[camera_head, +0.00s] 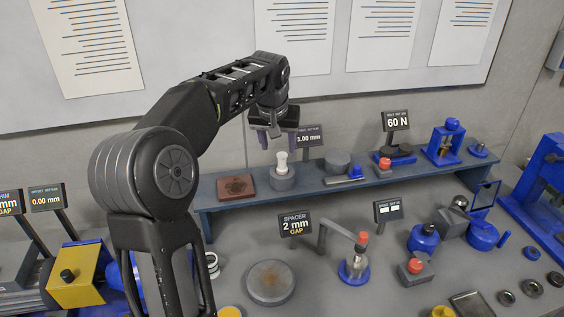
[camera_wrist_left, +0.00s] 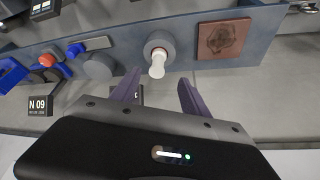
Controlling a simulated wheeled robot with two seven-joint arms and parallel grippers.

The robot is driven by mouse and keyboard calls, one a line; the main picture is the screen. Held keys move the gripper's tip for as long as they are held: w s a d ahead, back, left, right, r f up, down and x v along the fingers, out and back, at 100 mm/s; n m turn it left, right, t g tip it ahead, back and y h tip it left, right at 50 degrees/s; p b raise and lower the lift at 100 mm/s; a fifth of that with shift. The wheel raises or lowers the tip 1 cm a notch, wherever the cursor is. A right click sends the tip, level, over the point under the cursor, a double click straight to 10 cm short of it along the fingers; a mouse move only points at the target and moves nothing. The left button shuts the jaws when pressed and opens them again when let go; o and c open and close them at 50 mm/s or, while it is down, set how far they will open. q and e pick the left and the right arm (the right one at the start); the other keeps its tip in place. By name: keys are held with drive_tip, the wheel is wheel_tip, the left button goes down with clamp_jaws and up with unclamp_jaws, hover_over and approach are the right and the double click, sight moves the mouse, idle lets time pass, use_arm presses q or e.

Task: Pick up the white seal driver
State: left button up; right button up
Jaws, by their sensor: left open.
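The white seal driver (camera_head: 282,160) stands upright in a round grey holder (camera_head: 282,178) on the blue-grey raised shelf. It also shows in the left wrist view (camera_wrist_left: 157,66), in front of the grey holder (camera_wrist_left: 159,45). My left gripper (camera_head: 272,138) is open and empty, just above and slightly left of the driver in the head view. In the left wrist view its two dark fingers (camera_wrist_left: 158,90) point towards the shelf, with the driver between their lines and a little beyond the tips. My right gripper is not in view.
A brown square plate (camera_head: 236,187) lies left of the holder on the shelf (camera_head: 310,186). A grey cylinder (camera_head: 338,162) and a red-knobbed part (camera_head: 384,166) stand to its right. A small sign (camera_head: 309,138) rises close behind the gripper. Several fixtures crowd the bench below.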

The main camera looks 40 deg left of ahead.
sight(282, 156)
use_arm(q)
drive_tip(key=shift+x, duration=1.3)
drive_tip(key=b+x, duration=0.2)
drive_tip(key=x, duration=0.3)
drive_tip(key=shift+w+d+f, duration=0.1)
drive_tip(key=shift+w+d, duration=0.05)
drive_tip(key=shift+w, duration=0.05)
drive_tip(key=shift+c, duration=0.5)
clamp_jaws()
